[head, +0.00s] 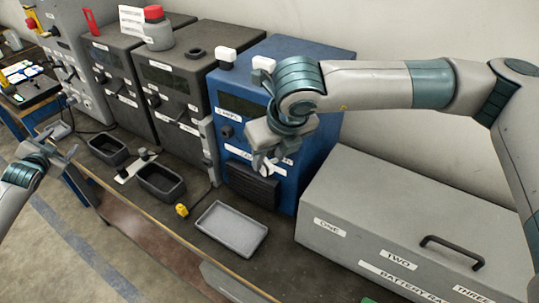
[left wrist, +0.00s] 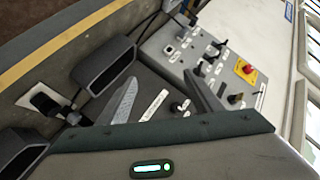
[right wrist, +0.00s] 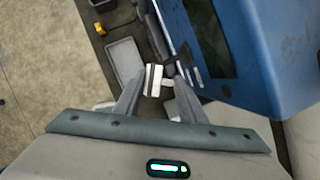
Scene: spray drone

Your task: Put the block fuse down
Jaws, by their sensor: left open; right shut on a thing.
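My right gripper (head: 262,157) is in front of the blue cabinet (head: 285,70), above the bench. In the right wrist view, a small white block with a dark stripe, the block fuse (right wrist: 153,80), is between its fingertips, and the gripper is shut on it. In the head view the fuse is hard to make out behind the fingers. A shallow grey tray (head: 232,228) lies empty on the bench below, and it also shows in the right wrist view (right wrist: 124,60). My left gripper (head: 68,142) is open and empty at the left, near the bench's front edge.
Two dark open bins (head: 161,182) (head: 108,150) stand left of the tray. A yellow piece (head: 182,210) lies beside the tray. A grey battery box (head: 400,225) stands at the right. Dark grey machines (head: 175,80) line the back.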

